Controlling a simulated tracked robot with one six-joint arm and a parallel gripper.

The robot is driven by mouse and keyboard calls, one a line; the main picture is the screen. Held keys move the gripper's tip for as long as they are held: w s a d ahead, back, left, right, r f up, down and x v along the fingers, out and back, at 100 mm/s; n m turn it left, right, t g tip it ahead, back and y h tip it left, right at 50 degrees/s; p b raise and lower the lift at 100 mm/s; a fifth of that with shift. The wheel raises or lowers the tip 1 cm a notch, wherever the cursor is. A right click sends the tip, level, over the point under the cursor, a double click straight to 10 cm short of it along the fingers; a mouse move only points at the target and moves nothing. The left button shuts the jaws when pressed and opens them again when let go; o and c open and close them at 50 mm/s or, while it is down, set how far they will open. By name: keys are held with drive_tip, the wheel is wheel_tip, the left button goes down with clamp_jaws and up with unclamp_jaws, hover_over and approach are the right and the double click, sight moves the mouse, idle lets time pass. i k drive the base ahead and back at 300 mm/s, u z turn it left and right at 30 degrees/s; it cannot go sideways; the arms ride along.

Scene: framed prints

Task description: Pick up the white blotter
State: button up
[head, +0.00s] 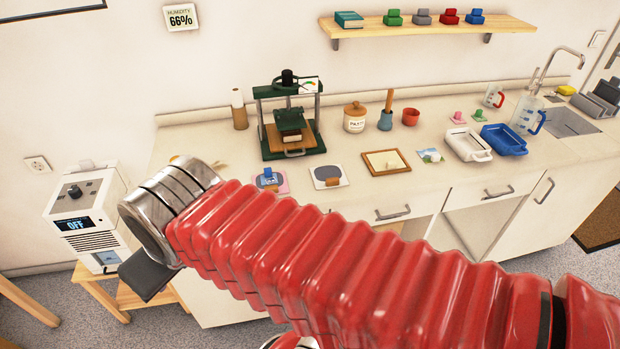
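No thing is plainly recognisable as the white blotter. A pale flat piece lies in a wooden frame (386,161) on the counter. A white sheet (330,177) with a grey shape and a brown piece on it lies to its left. A pink-edged sheet (270,182) with a blue piece on it lies further left.
A green press (290,118) stands at the back of the counter (215,150). A jar (355,117), a white tray (468,145), a blue tray (503,140) and a sink (568,122) are further right. A wall shelf (430,32) holds coloured blocks. A humidity-control box (88,215) stands left.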

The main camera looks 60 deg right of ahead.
sight(324, 177)
drive_tip(key=u, duration=1.95)
drive_tip(key=k, duration=1.7)
drive_tip(key=u, duration=0.3)
